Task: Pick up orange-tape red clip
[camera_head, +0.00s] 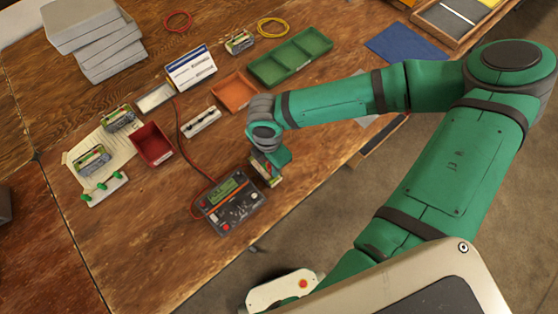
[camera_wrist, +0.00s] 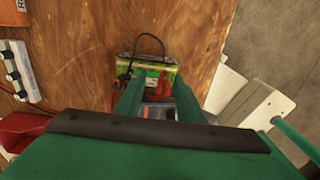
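A battery pack with a green label (camera_wrist: 146,68) lies near the table's edge, with a black cable looped over it in the wrist view. A red clip (camera_wrist: 163,84) shows at the pack between my fingers; I cannot make out orange tape on it for certain. My gripper (camera_wrist: 158,88) points down at the pack with its two green fingers apart, one on each side of the red part. I see no clear contact. In the head view my gripper (camera_head: 270,163) hides most of this pack (camera_head: 265,173).
A multimeter (camera_head: 230,203) with red leads lies just left of my gripper. A red bin (camera_head: 152,145), an orange tray (camera_head: 237,92), a green tray (camera_head: 290,58) and a white strip (camera_head: 201,121) stand around. More packs (camera_head: 92,160) lie left. The table's front edge is close.

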